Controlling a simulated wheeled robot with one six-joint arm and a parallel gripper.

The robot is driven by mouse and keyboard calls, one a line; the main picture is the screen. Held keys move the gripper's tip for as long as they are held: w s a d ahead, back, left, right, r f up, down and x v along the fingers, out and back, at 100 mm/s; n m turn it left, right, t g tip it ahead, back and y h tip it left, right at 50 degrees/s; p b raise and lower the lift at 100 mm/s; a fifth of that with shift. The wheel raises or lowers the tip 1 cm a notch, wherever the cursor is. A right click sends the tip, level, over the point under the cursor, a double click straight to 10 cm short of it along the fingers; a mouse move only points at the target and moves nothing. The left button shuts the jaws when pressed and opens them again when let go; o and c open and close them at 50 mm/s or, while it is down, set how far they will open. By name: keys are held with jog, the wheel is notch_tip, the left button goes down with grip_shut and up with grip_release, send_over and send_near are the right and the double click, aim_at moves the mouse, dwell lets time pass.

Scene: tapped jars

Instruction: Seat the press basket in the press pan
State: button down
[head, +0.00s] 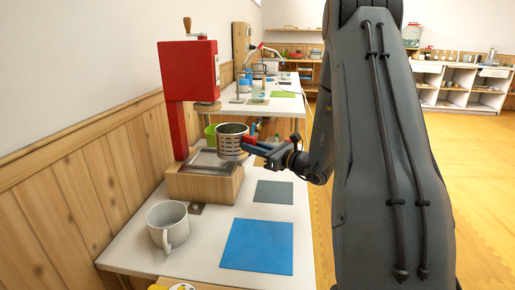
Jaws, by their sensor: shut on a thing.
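The press basket (232,142) is a grey metal cylinder with slotted sides and an open top. My gripper (250,144), with red and blue fingers, is shut on its right side. The basket is upright and appears to be held over the right part of the press pan (202,164). The pan is a shallow, shiny square tray on a wooden block (205,187). The basket hides part of the pan's right rear, and I cannot tell the gap between them.
A white mug (168,225) stands front left of the block. A blue mat (257,246) and a grey mat (273,192) lie flat on the white table (208,253). The wooden wall runs along the left.

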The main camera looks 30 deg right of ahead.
aim_at(233, 154)
jog(key=shift+w+a+r+b, duration=0.1)
jog(key=shift+w+a+b, duration=0.1)
jog(key=shift+w+a, duration=0.8)
jog(key=shift+w+a+f+b, duration=0.15)
jog(key=shift+w+a, duration=0.4)
jog(key=shift+a, duration=0.8)
jog(key=shift+w+a+r+b, duration=0.2)
jog(key=shift+w+a, duration=0.6)
jog(key=shift+a, duration=0.35)
jog(key=shift+f+b, duration=0.4)
jog(key=shift+f, duration=0.25)
jog(key=shift+f+b, duration=0.6)
jog(key=shift+f, duration=0.35)
jog(key=c, duration=1.6)
grip_release()
jog(key=shift+c, duration=0.2)
jog(key=shift+o, duration=0.4)
jog(key=shift+f, duration=0.1)
jog(key=shift+s, duration=0.1)
